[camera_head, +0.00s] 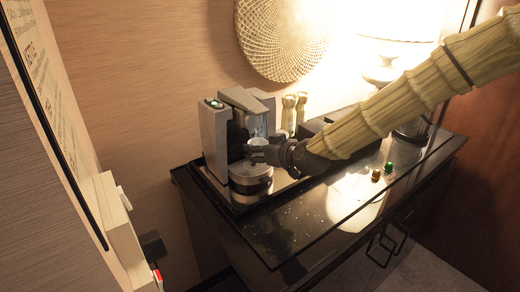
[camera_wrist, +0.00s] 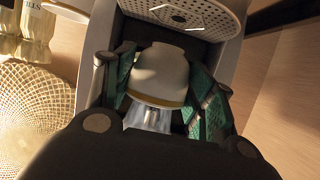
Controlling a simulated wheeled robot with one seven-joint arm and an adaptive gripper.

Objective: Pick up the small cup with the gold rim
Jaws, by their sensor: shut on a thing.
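The small white cup with the gold rim (camera_wrist: 160,72) is between the two green-padded fingers of my gripper (camera_wrist: 163,90) in the wrist view. The pads press on both sides of it, and its gold rim faces the lower part of that picture. In the head view the cup (camera_head: 257,141) shows small and partly hidden by my gripper (camera_head: 258,153), inside the bay of the coffee machine (camera_head: 214,138). It appears to be above the machine's round drip tray (camera_head: 250,178), with a gap between them.
The machine's walls stand close around the gripper. Behind it are gold-topped bottles (camera_head: 289,113). A dark box (camera_head: 312,127) stands under my arm, and small capsules (camera_head: 376,174) lie on the glossy black cabinet (camera_head: 300,232). The front of the cabinet top is mostly clear.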

